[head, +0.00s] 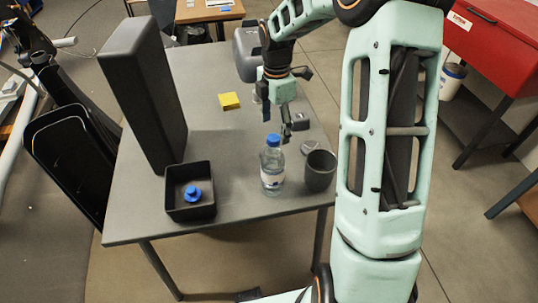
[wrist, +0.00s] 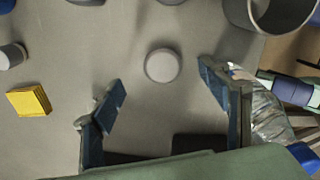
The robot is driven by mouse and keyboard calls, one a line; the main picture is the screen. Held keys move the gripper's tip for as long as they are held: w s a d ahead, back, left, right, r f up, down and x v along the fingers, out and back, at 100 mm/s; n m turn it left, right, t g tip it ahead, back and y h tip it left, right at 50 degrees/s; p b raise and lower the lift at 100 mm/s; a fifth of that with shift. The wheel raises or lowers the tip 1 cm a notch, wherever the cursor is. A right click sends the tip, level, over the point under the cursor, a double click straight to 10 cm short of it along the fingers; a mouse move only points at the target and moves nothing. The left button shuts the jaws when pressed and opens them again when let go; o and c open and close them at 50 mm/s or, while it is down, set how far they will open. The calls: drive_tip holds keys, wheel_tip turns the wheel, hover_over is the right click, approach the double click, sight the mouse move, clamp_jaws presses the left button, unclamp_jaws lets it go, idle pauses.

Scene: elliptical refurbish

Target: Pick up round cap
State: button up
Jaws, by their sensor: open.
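The round cap (wrist: 163,65) is a small grey disc lying flat on the grey table. In the wrist view it lies between my two fingers, slightly beyond the line of their tips. What appears to be the same cap (head: 308,147) shows in the head view beside the dark cup. My gripper (wrist: 162,82) is open and empty above the table. In the head view my gripper (head: 279,124) hangs behind the bottle, pointing down. Its height above the cap is hard to tell.
A water bottle (head: 272,170) stands close to my right finger in the wrist view (wrist: 268,118). A dark cup (head: 320,172) is near the cap. A yellow block (head: 229,101), a tall dark box (head: 145,95) and an open tray (head: 190,212) holding a blue piece (head: 193,193) are left.

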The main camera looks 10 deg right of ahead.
wheel_tip(320, 180, down, 4)
drive_tip(key=shift+a+f, duration=0.1)
drive_tip(key=shift+f, duration=0.15)
drive_tip(key=f, duration=0.1)
drive_tip(key=a+f+b, duration=0.1)
drive_tip(key=f, duration=0.2)
drive_tip(key=shift+s+a+f, duration=0.1)
drive_tip(key=shift+s+a, duration=0.05)
drive_tip(key=shift+s, duration=0.1)
drive_tip(key=shift+f, duration=0.5)
drive_tip(key=c, duration=1)
drive_tip(key=shift+r, duration=0.1)
drive_tip(key=shift+c, duration=0.2)
